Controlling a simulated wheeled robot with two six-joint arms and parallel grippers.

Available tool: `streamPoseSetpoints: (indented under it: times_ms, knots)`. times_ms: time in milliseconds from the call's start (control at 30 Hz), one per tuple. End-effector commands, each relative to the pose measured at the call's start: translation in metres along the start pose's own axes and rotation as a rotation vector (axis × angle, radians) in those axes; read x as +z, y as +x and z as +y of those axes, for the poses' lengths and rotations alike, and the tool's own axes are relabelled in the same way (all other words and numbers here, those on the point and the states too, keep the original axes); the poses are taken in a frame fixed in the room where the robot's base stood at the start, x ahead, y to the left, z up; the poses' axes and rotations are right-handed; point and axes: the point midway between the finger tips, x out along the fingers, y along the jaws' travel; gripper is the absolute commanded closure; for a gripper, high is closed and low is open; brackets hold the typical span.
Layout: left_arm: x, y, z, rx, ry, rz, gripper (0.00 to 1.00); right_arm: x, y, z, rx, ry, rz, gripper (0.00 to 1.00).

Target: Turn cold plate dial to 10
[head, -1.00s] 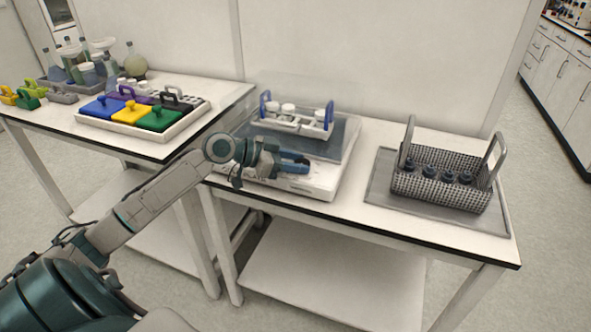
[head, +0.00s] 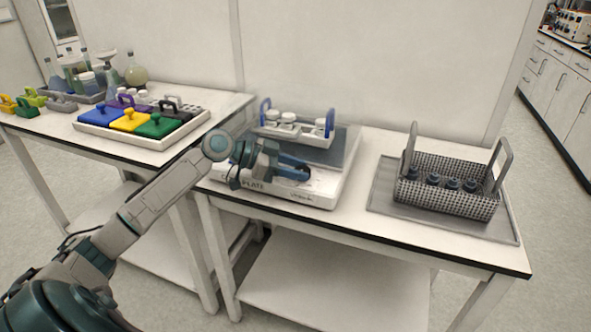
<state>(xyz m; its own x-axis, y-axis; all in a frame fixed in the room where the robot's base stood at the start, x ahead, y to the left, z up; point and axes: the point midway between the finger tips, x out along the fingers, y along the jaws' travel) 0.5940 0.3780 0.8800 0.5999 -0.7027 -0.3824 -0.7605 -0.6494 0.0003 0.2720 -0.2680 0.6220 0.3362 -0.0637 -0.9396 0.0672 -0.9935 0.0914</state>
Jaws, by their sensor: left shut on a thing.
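The cold plate (head: 318,190) is a white box with a grey top, on the middle table. Part of its "PLATE" lettering shows on the front face. My left gripper (head: 300,172) is at this front face, with its blue-grey fingers pointing right. It is shut on a small dark thing at the front, which looks like the dial. The fingers cover most of it, so its setting cannot be read. My right gripper is not in view.
A white rack with blue handles (head: 292,128) holds several white-lidded jars on the cold plate. A mesh basket (head: 447,197) with dark-capped bottles stands on a grey tray at right. Coloured blocks sit in a white tray (head: 160,141) on the left table.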

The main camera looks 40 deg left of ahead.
Motion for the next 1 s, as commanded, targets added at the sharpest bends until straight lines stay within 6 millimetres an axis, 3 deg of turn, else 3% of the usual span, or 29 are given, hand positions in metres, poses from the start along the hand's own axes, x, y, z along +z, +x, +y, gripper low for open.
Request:
streamPoseSetpoints:
  times_ms: [233,267,333,367,733,1000]
  knots:
    - [-0.001,0.0,0.0,-0.001,0.0,0.001,0.85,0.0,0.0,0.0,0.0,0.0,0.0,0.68]
    - [-0.001,0.0,0.0,-0.001,0.0,0.001,0.56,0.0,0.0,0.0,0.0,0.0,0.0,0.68]
    - [0.0,0.0,0.0,-0.001,0.0,0.001,0.43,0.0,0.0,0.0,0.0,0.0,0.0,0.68]
    - [0.0,0.0,0.0,-0.001,0.0,0.0,0.41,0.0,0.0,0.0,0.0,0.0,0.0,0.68]
    - [0.001,-0.003,0.0,-0.002,0.001,-0.002,0.41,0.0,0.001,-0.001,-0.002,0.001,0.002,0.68]
    - [0.002,-0.027,0.0,-0.002,0.002,-0.007,0.41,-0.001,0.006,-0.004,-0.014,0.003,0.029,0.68]
